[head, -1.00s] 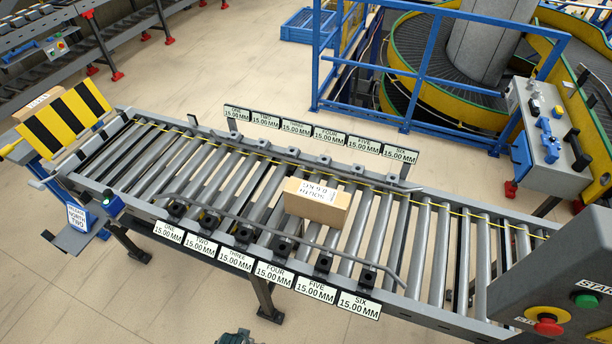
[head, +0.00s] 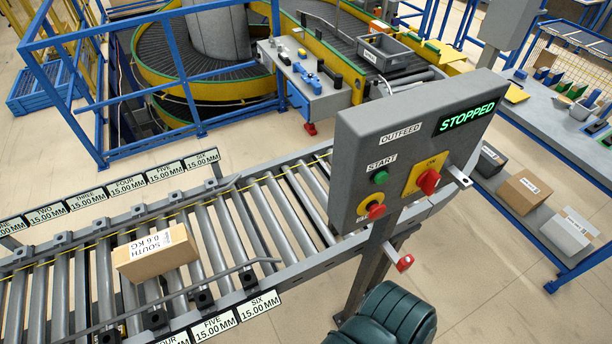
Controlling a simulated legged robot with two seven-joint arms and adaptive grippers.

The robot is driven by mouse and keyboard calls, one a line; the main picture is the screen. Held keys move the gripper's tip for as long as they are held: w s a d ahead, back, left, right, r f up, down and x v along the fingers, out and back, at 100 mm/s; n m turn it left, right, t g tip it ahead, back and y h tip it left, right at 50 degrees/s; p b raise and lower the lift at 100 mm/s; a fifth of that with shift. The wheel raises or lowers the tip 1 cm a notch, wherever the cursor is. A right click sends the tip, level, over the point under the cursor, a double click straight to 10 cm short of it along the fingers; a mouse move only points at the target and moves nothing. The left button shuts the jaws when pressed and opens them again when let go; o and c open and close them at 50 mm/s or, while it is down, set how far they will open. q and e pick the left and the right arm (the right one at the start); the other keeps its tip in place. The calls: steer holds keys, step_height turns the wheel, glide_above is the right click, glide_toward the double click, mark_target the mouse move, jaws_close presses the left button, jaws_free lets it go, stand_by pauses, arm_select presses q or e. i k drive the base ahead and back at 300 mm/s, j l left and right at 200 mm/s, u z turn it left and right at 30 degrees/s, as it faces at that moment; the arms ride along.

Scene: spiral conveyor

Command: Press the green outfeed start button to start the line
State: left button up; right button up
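The green start button (head: 380,178) is on the grey outfeed control box (head: 352,140), under the label START. The box's display (head: 467,116) reads STOPPED. A red knob on a yellow plate (head: 428,181) sits to the right of the green button. A red mushroom button (head: 376,211) sits below it. A dark green rounded part, perhaps of my own arm, shows at the bottom below the box. No gripper fingers can be made out in view.
A cardboard box (head: 156,252) marked SOUTH lies on the roller conveyor (head: 262,222). A blue railing (head: 150,76) and spiral conveyor (head: 163,52) stand behind. At right, a blue-framed bench (head: 560,150) has several boxes on its lower shelf. Floor right of the control post is clear.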

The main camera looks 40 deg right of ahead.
mark_target(381, 177)
steer(key=z, duration=2.35)
